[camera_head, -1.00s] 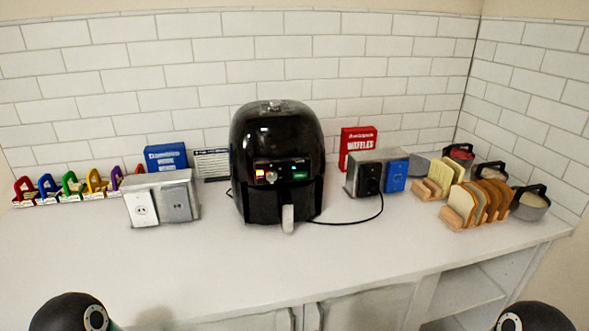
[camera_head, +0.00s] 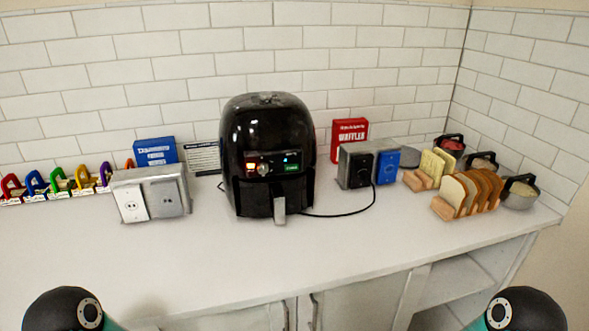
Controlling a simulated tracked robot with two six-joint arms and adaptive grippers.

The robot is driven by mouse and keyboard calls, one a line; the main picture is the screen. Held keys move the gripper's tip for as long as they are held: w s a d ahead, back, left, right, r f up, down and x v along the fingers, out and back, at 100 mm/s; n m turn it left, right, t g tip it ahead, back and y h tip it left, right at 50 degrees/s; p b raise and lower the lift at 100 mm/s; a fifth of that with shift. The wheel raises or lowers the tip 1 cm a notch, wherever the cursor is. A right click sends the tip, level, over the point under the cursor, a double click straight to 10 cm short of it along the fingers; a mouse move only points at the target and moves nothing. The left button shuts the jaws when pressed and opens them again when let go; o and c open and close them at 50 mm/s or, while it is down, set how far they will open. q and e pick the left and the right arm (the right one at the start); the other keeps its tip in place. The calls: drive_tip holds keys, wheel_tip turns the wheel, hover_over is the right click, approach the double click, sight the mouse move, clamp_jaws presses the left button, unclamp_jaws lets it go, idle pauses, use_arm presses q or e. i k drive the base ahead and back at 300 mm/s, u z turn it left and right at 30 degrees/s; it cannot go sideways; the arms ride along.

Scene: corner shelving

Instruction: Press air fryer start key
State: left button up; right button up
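The black air fryer (camera_head: 268,130) stands upright on the white counter against the tiled wall, a little left of the middle. Its front panel (camera_head: 272,167) has an orange-red lit spot on the left, a silver knob, a small blue light and a green lit patch on the right. I cannot tell which of these is the start key. The grey drawer handle (camera_head: 279,210) points toward me. Only dark rounded parts of my two arms show at the bottom left and bottom right corners, far from the fryer. Neither gripper is in view.
An outlet box (camera_head: 150,195) stands left of the fryer, and another box (camera_head: 368,165) with black and blue plates stands right. A black cord (camera_head: 340,214) runs between. Bread racks (camera_head: 466,206) and pots (camera_head: 520,192) are farther right. The front counter is clear.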

sight(289, 167)
drive_tip(key=u, duration=1.6)
drive_tip(key=i, duration=0.1)
drive_tip(key=z, duration=3.1)
drive_tip(key=k, duration=0.45)
drive_tip(key=u, duration=0.35)
